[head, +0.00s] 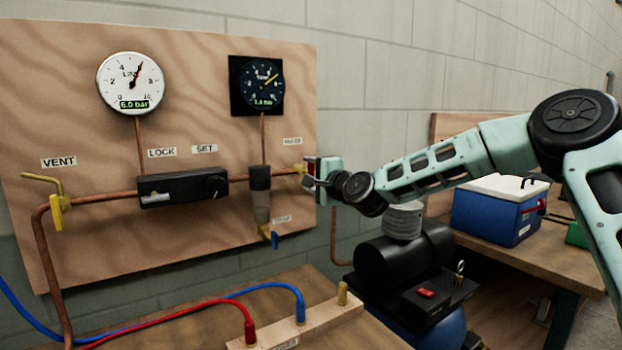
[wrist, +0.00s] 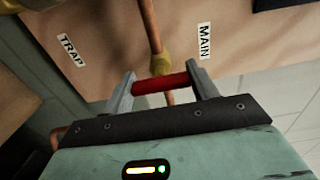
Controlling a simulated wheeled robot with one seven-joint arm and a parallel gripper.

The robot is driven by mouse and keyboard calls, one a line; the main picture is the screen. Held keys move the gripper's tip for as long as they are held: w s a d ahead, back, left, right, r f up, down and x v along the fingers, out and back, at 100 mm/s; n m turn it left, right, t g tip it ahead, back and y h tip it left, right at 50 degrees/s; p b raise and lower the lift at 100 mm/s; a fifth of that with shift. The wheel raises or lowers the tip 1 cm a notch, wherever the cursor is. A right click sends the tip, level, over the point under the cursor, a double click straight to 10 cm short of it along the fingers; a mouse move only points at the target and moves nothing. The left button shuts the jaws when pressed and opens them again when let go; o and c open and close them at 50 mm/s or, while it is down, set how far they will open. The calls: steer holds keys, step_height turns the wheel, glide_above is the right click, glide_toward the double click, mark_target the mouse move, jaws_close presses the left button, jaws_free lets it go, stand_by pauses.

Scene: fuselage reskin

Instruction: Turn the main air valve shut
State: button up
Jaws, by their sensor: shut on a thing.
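The main air valve has a brass body (head: 299,169) on the copper pipe at the right edge of the plywood board. The wrist view shows this brass body (wrist: 160,62) beside the MAIN label (wrist: 204,41). My gripper (wrist: 161,76) is shut on the valve's red handle (wrist: 163,84), with one finger at each end of the red part. The red handle appears to lie across the copper pipe (wrist: 149,25). In the head view my gripper (head: 311,172) reaches the valve from the right and hides most of the handle.
The board (head: 100,245) carries a white gauge (head: 131,83) reading 6.0 bar, a dark gauge (head: 262,84), a black regulator (head: 183,187) and a yellow vent valve (head: 56,212). A compressor (head: 405,257) and blue cooler box (head: 497,212) stand below my arm.

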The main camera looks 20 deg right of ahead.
stand_by(0.4)
steer(key=o, duration=1)
steer(key=b+v, duration=0.2)
steer(key=v, duration=1.5)
steer(key=shift+s, duration=0.2)
steer(key=shift+d, duration=0.1)
